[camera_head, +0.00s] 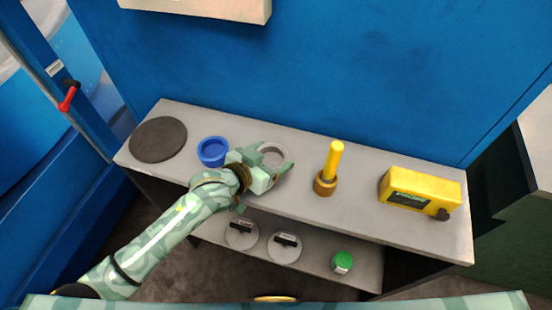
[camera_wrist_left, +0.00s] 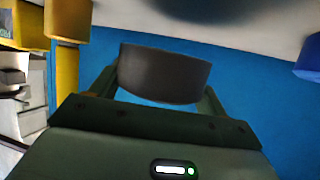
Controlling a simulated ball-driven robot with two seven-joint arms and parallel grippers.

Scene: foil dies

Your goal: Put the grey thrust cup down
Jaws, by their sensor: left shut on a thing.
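The grey thrust cup (camera_head: 272,151) is a short round cup with an open top, at the back middle of the grey shelf in the head view. My left gripper (camera_head: 275,162) is shut on it, with one finger on each side. In the left wrist view the cup (camera_wrist_left: 165,74) is a dark grey band between the fingers. The gripper hides part of its near side. I cannot tell whether its base touches the shelf. My right gripper is not in view.
The shelf top (camera_head: 232,128) also bears a dark round pad (camera_head: 158,139), a blue cup (camera_head: 212,151) close left of my gripper, a yellow-handled tool (camera_head: 333,165) and a yellow meter (camera_head: 420,190). Weights and a green-capped item (camera_head: 342,261) sit on the lower shelf.

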